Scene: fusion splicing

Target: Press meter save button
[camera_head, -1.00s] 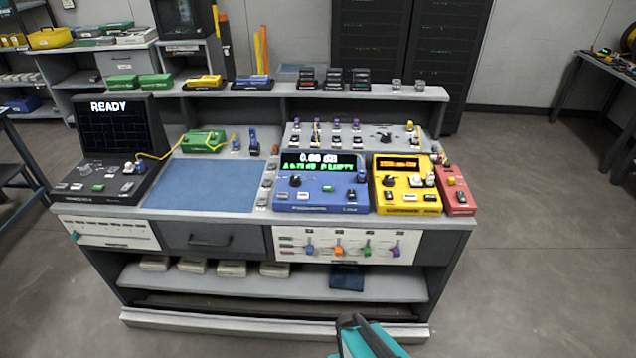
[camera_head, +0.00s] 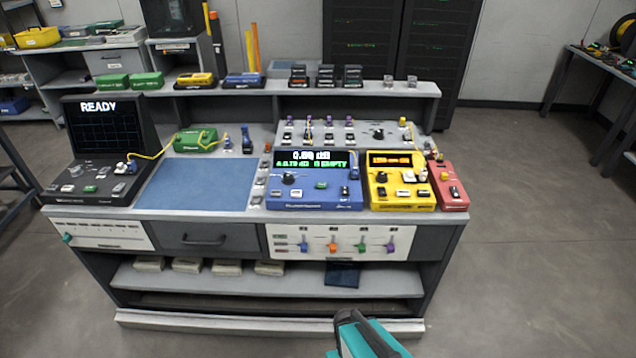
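The blue meter (camera_head: 315,180) stands on the right half of the bench, with a lit display of white and green text. The top line seems to read about 0.60 dB and the lower line ends in "EMPTY". My gripper (camera_head: 350,318), dark-tipped on a teal body, shows at the bottom edge, low in front of the bench and well apart from the meter. Its fingers cannot be made out.
A yellow device (camera_head: 401,182) and a red device (camera_head: 448,188) stand right of the meter. A blue mat (camera_head: 198,185) and a black unit reading READY (camera_head: 97,150) are on the left. Colored sliders line the bench front (camera_head: 345,242). The floor (camera_head: 530,260) at right is clear.

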